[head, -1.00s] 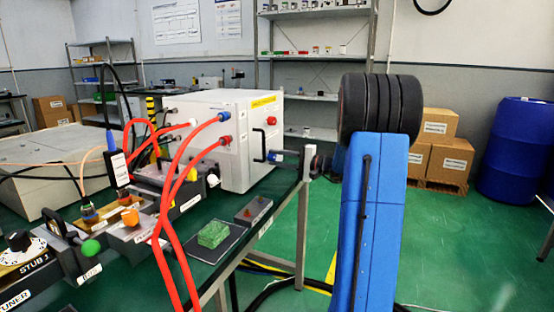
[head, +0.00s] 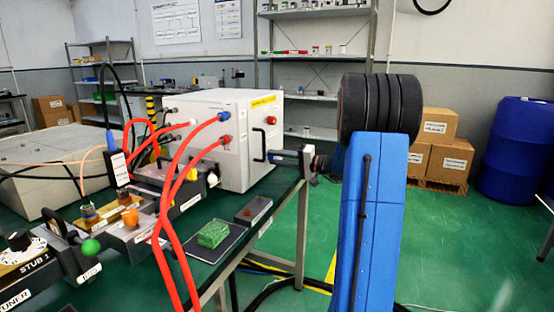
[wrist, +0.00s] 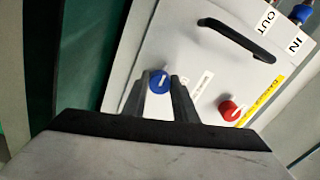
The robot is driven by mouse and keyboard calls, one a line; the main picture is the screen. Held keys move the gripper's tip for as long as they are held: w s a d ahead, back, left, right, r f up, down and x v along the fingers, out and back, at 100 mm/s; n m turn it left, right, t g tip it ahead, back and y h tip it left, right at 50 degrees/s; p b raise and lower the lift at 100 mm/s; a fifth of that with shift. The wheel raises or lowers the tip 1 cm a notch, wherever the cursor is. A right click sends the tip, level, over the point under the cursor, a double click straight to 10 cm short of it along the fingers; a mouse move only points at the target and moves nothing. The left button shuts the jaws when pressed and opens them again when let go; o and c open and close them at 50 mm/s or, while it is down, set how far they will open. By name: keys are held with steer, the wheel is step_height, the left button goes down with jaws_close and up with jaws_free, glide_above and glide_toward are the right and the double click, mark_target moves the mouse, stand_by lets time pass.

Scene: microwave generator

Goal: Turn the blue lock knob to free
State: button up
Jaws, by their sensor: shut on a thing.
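The blue lock knob (wrist: 159,81) is on the light panel of the white box, with a pale pointer line on its face slanting up and right in the wrist view. My gripper (wrist: 161,87) is shut on the knob, one dark finger on each side of it. The label beside the knob is too small to read.
A red knob (wrist: 228,107) is on the same panel, right of my gripper. A black bar handle (wrist: 237,38) stands out above it. Red hoses (head: 175,190) loop in front of the box. The bench edge runs below my gripper; green floor lies open at right.

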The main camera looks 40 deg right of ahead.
steer(key=shift+f, duration=0.1)
steer(key=o, duration=1)
steer(key=shift+o, duration=0.2)
steer(key=v, duration=1.7)
steer(key=shift+s, duration=0.2)
steer(key=shift+d, duration=0.15)
